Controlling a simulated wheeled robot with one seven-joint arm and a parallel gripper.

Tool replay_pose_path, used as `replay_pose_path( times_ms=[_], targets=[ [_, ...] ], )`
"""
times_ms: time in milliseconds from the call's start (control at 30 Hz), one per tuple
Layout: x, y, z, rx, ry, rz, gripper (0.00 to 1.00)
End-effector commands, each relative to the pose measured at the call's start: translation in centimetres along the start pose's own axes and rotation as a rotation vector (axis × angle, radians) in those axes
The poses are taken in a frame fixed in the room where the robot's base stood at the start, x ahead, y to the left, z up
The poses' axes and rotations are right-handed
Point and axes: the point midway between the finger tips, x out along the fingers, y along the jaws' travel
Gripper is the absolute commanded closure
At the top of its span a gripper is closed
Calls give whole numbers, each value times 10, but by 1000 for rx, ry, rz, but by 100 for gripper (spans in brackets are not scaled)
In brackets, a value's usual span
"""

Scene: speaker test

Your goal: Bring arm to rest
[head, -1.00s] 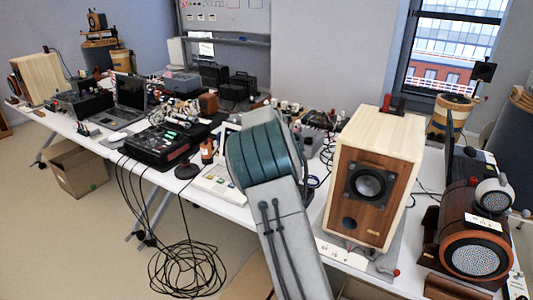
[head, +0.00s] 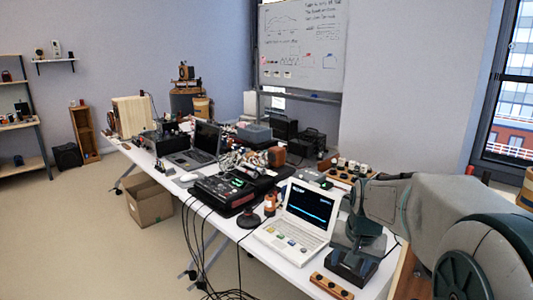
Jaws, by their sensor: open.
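My arm comes in from the lower right of the head view, reaches left over the bench (head: 288,272), then bends down at the wrist. My gripper (head: 350,268) is at its lower end, a dark shape low over the bench, right of the white laptop-like instrument (head: 297,222). It is open, and I see nothing held in it. Its fingertips are hard to make out, and I cannot tell whether it touches the bench.
A wooden block with dark knobs (head: 331,287) lies close at the front edge. A black mixer (head: 225,189) and a dark laptop (head: 196,147) stand farther left. Cables hang off the front. A cardboard box (head: 149,200) sits on the floor; open floor lies left.

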Motion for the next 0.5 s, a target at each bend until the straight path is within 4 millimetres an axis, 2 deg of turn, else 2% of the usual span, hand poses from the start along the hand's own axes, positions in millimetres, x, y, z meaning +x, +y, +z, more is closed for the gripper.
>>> replay_pose_path(
  times_ms=[33,200,500],
  targets=[
    [-8,2,16,-28,-1,-10,48],
    [-23,7,67,-137,-6,-25,48],
    [-33,25,152,-326,-1,-11,48]
  ],
)
